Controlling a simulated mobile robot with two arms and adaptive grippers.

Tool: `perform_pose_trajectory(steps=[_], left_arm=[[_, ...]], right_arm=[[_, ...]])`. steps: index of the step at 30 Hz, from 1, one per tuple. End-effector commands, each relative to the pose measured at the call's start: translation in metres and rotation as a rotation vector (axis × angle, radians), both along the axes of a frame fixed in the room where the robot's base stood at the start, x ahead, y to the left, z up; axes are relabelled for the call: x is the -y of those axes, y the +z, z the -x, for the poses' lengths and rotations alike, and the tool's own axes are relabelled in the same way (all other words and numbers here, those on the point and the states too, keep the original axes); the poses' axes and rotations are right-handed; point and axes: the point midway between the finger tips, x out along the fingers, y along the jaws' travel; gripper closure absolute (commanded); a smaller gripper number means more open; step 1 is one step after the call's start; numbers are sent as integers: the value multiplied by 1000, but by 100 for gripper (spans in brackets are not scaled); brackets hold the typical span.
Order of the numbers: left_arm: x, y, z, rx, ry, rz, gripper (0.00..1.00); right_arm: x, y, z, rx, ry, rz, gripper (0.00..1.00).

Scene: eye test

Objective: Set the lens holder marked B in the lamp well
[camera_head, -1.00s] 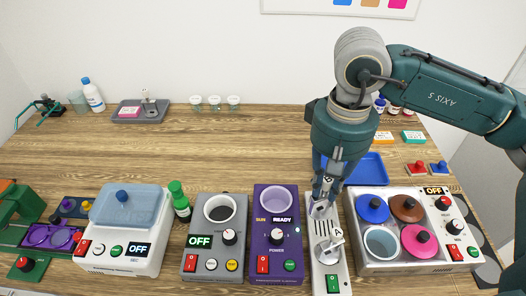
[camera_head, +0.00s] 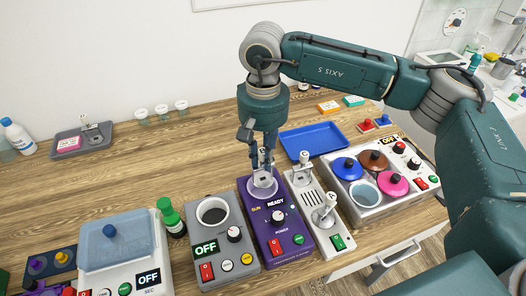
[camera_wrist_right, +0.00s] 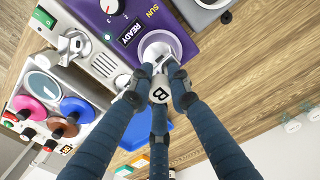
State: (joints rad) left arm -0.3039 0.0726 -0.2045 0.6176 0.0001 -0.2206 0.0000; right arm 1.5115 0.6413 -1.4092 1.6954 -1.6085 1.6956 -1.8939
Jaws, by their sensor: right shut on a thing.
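My right gripper (camera_head: 262,160) points down over the purple lamp box (camera_head: 288,243), shut on the lens holder marked B (camera_wrist_right: 160,93). In the wrist view the B knob sits between the fingers. The round pale lamp well (camera_head: 262,187) is right below the fingertips. The box reads READY. My left gripper is not in view.
A grey box with a dark well (camera_head: 213,211) stands left of the lamp box, then a green bottle (camera_head: 171,218) and a blue-lidded bath (camera_head: 118,240). A unit with coloured lids (camera_head: 393,184) stands right of the rack. A blue tray (camera_head: 314,139) lies behind. Wood left of it is clear.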

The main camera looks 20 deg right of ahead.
Motion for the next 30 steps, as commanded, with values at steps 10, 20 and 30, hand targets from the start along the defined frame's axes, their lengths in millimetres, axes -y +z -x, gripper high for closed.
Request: perform_pose_trajectory(steps=[10,20,30], left_arm=[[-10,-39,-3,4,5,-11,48],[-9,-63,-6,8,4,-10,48],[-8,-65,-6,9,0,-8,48]], right_arm=[[0,-41,1,-1,1,0,100],[0,-68,0,0,2,-1,100],[0,-70,0,0,2,0,100]])
